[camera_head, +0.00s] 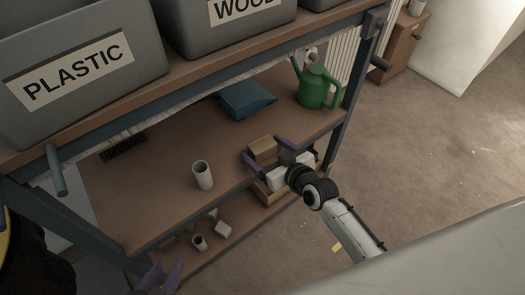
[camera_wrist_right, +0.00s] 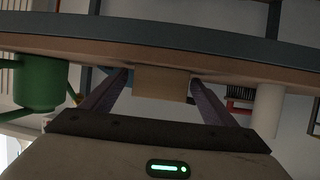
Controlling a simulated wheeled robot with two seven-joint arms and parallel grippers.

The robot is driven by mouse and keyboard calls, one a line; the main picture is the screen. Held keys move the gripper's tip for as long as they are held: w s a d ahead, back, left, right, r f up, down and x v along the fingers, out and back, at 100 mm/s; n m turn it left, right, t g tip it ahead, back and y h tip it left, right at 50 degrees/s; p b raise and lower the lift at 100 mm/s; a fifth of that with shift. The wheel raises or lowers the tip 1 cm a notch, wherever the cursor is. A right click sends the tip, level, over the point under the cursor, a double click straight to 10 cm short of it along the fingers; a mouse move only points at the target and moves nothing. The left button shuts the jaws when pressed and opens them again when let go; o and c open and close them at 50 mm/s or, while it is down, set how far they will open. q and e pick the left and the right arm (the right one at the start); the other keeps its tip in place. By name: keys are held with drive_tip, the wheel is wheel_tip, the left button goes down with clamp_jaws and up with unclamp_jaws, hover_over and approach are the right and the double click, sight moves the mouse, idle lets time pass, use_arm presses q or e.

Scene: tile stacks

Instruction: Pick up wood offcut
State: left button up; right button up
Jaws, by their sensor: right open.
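The wood offcut (camera_head: 263,145) is a light brown block on the shelf board near its front edge. In the right wrist view the offcut (camera_wrist_right: 161,85) sits ahead, between the two finger lines. My right gripper (camera_head: 260,150) is open, with one purple finger on each side of the block. It also shows in the right wrist view (camera_wrist_right: 158,78); I cannot tell whether the fingers touch the block. My left gripper (camera_head: 160,274) is low at the bottom edge, its two purple fingertips apart and nothing visible between them. Its lower part is cut off.
A white cup (camera_head: 203,175), a blue folded item (camera_head: 246,99) and a green watering can (camera_head: 315,88) stand on the same board. A grey PLASTIC bin (camera_head: 80,75) is on the shelf above. Small pieces (camera_head: 222,230) lie on the lower board. Shelf posts (camera_head: 352,85) flank the opening.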

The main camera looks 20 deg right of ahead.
drive_tip(key=shift+w, duration=0.1)
drive_tip(key=c, duration=1.1)
drive_tip(key=shift+c, duration=0.2)
